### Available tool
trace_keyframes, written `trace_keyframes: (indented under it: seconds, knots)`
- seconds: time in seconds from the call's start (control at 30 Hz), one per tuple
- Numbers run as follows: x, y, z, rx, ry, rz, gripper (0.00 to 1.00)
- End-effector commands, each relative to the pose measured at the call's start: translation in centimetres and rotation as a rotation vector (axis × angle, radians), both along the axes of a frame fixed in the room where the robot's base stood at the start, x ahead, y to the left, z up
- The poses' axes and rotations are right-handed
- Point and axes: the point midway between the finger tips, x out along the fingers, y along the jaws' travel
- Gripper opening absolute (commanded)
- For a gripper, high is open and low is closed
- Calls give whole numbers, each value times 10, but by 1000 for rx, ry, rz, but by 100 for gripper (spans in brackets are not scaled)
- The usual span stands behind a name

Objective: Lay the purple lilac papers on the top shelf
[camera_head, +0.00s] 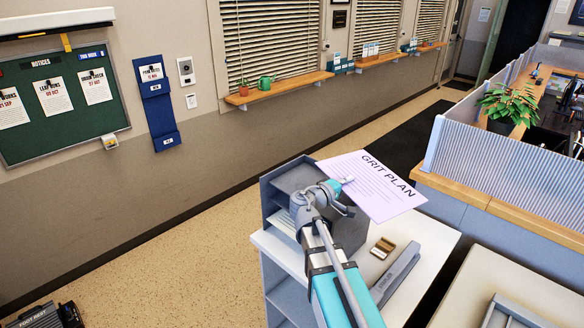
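The lilac papers (375,190), with "GRIT PLAN" printed on the top sheet, extend in the air to the right of a dark grey shelf unit (352,232). My gripper (346,182) is at their left edge and appears shut on them; the fingertips are small in this view. The unit's top shelf (295,176) shows to the left of my gripper and looks empty in its visible part. My gripper and wrist hide much of the unit's front and middle. Some white sheets (283,222) show in a lower level at its left.
The unit stands on a white-topped cabinet (425,232). A long grey stapler-like object (396,274) and a small brown-and-white item (382,248) lie there. A ribbed partition (490,155) stands to the right.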

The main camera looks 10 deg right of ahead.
Motion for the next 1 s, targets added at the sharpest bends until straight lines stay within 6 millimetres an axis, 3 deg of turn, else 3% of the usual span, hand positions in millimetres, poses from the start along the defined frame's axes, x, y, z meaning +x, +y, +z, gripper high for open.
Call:
trace_keyframes:
  seconds: [0.2,0.37,0.57,0.8,1.0]
  knots:
    - [1,-3,1,1,2,-3,0]
    - [12,12,3,7,15,24,0]
    - [39,57,9,26,54,99,0]
    - [70,125,13,48,110,210,0]
    - [81,158,14,57,137,262,0]
